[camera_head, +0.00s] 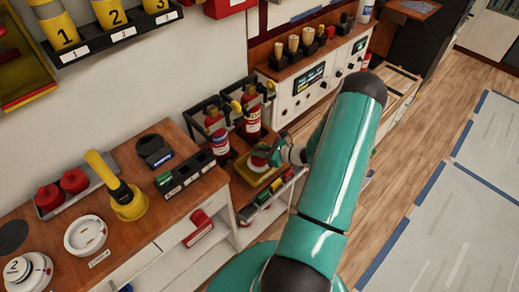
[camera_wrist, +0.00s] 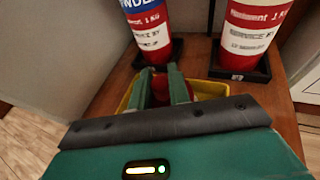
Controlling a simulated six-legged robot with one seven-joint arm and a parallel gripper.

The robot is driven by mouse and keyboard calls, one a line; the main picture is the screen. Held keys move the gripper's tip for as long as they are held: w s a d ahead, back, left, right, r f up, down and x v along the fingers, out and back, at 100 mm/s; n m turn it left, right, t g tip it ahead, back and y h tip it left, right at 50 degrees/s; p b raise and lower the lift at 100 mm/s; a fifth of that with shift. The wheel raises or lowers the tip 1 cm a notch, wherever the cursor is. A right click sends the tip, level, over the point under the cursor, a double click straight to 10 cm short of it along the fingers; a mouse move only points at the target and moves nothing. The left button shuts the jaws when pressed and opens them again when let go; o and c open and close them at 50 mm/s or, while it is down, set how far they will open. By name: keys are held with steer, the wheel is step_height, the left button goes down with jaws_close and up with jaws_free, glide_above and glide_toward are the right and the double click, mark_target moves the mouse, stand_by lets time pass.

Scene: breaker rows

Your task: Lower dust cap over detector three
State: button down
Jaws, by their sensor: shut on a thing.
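My gripper (camera_head: 281,153) is at the yellow tray (camera_head: 243,176) on the wooden bench, in front of the fire extinguishers. In the wrist view its two green fingers (camera_wrist: 163,86) are closed on a small red object (camera_wrist: 160,90), probably a dust cap; the fingers hide most of it. Red and white also shows over the tray (camera_head: 258,161) in the head view. Two red caps (camera_head: 61,189) sit in a grey tray at left. A white round detector marked 2 (camera_head: 27,271) lies at lower left. Another white round base (camera_head: 85,235) lies nearby. I cannot make out a detector marked three.
Two red extinguishers (camera_head: 216,132) stand close behind the yellow tray. A yellow handled cup (camera_head: 128,201) and a black slotted box (camera_head: 186,174) stand on the left bench. Yellow cylinders numbered 1 to 3 (camera_head: 115,14) are on the wall rack.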

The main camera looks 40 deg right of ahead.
steer(key=shift+f, duration=0.45)
steer(key=c, duration=1.2)
jaws_free()
steer(key=shift+c, duration=0.2)
steer(key=v, duration=1.3)
steer(key=shift+s, duration=0.3)
steer(key=shift+d+r, duration=0.1)
steer(key=shift+r, duration=0.05)
